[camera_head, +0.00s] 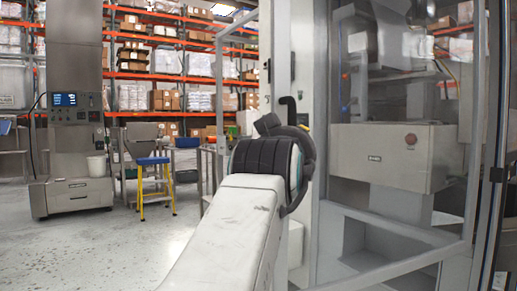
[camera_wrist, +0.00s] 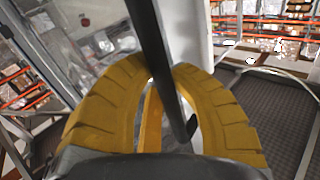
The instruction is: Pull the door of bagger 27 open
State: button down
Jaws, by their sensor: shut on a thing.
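The bagger's glazed door has a grey frame, and its tall left stile (camera_head: 322,120) stands just right of my arm in the head view. Its lower rail slants away from the cabinet sill, so the door looks ajar; I cannot tell how far. In the wrist view, a black bar handle (camera_wrist: 153,45) runs between the yellow fingers of my gripper (camera_wrist: 165,85). The fingers are shut around it. In the head view my wrist hides the fingers and most of the handle. No number 27 is readable.
A grey machine with a blue screen (camera_head: 65,100) stands at the left. A yellow step stool (camera_head: 155,185) stands beyond my arm. The floor at front left is clear.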

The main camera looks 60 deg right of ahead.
jog(key=shift+f, duration=0.1)
jog(key=c, duration=1)
grip_release()
jog(key=shift+w+a, duration=0.15)
jog(key=v, duration=1.2)
jog(key=shift+c, duration=0.4)
